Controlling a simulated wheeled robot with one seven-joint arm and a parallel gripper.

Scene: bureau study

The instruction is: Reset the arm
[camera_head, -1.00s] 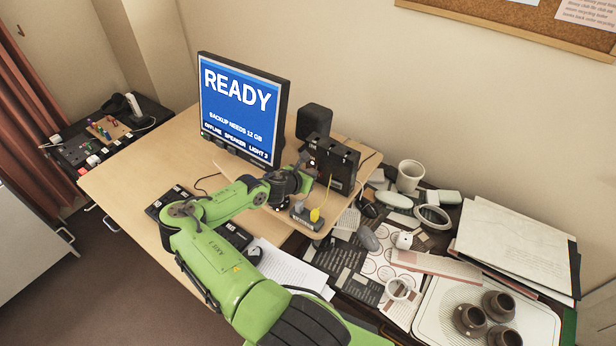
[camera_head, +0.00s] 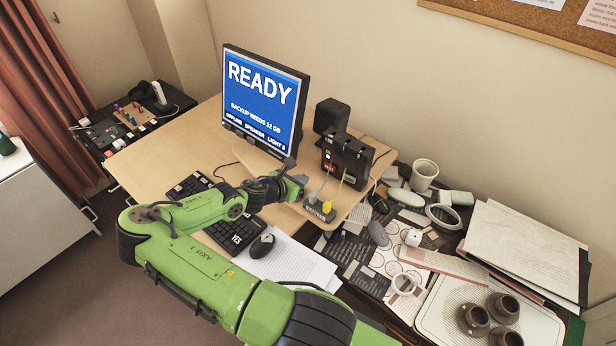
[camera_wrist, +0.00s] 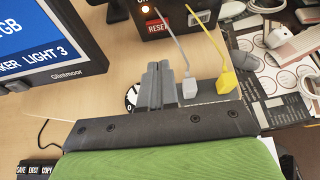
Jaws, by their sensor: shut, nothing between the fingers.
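My green arm (camera_head: 205,275) reaches over the wooden desk from the bottom of the head view, bent at the elbow on the left. My gripper (camera_head: 302,182) is in front of the monitor's lower right, left of the black box. In the wrist view its grey fingers (camera_wrist: 158,66) are pressed together with nothing between them. They point toward the black box and partly cover a round dial (camera_wrist: 131,97) behind them. They look apart from the grey plug (camera_wrist: 190,88) and the yellow plug (camera_wrist: 227,82).
The monitor (camera_head: 262,100) reads READY. A speaker (camera_head: 331,116) and the black box (camera_head: 345,158) stand right of it. A keyboard, mouse (camera_head: 262,246) and papers (camera_head: 290,262) lie near the arm. The right side holds a mug (camera_head: 424,175) and a tray (camera_head: 450,325) with brown cups.

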